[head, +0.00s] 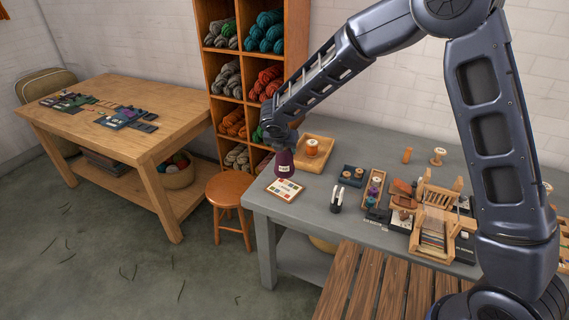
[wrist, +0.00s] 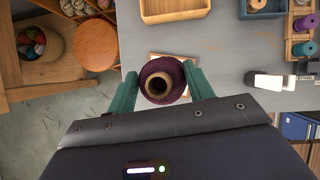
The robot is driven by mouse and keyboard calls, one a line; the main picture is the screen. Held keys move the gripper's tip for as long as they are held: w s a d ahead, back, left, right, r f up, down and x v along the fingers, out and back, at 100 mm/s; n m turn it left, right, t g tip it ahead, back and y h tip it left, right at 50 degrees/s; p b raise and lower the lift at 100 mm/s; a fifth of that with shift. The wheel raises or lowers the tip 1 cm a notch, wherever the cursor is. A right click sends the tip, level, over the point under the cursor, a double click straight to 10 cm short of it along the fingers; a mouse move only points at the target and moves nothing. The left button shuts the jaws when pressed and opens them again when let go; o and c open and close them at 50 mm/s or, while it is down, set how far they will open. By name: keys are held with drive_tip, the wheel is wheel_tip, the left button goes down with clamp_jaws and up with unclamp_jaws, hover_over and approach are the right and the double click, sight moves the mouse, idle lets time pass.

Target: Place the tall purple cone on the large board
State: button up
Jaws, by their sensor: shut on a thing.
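The tall purple cone (head: 284,164) is upright in my gripper (wrist: 161,88), with a pale label low on its side. In the wrist view I look down on the cone's dark purple wool (wrist: 160,95) and its hollow tan core. The teal fingers are shut on it from left and right. The board (head: 285,190), pale with a wooden rim and coloured squares, lies at the grey table's left front corner. The cone's base overlaps the board's far edge in the head view; I cannot tell whether they touch. In the wrist view the cone hides most of the board.
A wooden tray (head: 321,146) with a spool stands behind. A dark blue tray (head: 352,176), a black-and-white tool (head: 337,200) and a rack of thread spools (head: 373,189) lie to the right. A round stool (head: 228,190) stands left of the grey table (head: 311,222).

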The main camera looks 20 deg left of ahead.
sight(285, 162)
drive_tip(key=shift+f, duration=3.45)
drive_tip(key=o, duration=1.5)
drive_tip(key=shift+c, duration=0.2)
drive_tip(key=v, duration=1.2)
drive_tip(key=shift+d, duration=0.1)
